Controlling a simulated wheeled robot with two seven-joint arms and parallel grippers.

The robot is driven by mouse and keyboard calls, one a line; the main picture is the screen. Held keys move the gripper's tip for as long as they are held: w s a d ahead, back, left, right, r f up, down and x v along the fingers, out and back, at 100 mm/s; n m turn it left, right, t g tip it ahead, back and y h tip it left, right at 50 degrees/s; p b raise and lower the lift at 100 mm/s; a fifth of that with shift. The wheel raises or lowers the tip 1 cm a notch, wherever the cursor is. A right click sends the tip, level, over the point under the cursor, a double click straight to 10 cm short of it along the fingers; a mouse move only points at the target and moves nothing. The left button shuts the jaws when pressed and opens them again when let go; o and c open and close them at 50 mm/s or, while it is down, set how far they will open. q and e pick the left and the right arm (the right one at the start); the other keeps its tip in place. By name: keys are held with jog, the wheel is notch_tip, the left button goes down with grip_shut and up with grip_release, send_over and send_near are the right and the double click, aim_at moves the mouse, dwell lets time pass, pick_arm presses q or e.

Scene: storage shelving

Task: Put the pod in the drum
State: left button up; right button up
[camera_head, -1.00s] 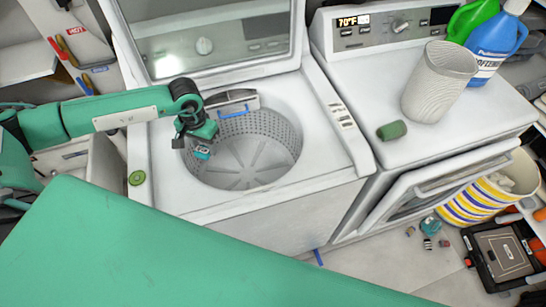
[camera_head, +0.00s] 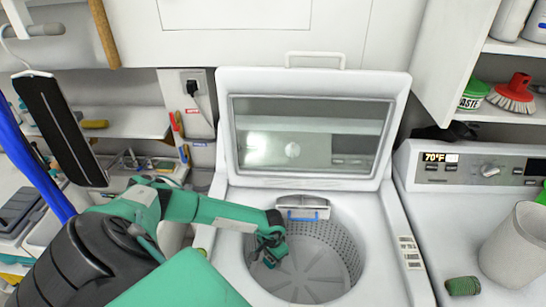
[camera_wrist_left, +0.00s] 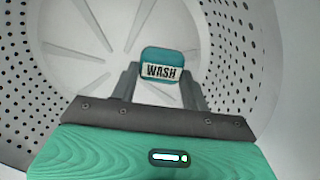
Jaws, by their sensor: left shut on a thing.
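The pod (camera_wrist_left: 162,64) is a small teal block with a label reading "WASH". My left gripper (camera_wrist_left: 160,82) is shut on it, with a finger on each side. In the head view my left gripper (camera_head: 270,250) is at the left side of the drum opening, above the drum floor. The pod shows there only as a small teal piece (camera_head: 270,260). The drum (camera_head: 335,245) is the round, perforated metal tub of the open washer, with a ribbed floor. My right gripper is not in view.
The washer's glass lid (camera_head: 310,135) stands raised behind the drum. A second machine on the right carries a woven bin (camera_head: 515,245) and a green roll (camera_head: 462,286). A shelf on the right holds a red brush (camera_head: 515,92). The drum's right side is free.

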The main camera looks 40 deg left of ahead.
pick_arm(q)
jog(key=shift+f+p, duration=0.5)
jog(key=shift+f, duration=2.8)
jog(key=shift+f+b, duration=0.6)
jog(key=shift+b, duration=0.3)
jog(key=o, duration=0.9)
jog(key=shift+o, duration=0.2)
jog(key=shift+r, duration=0.15)
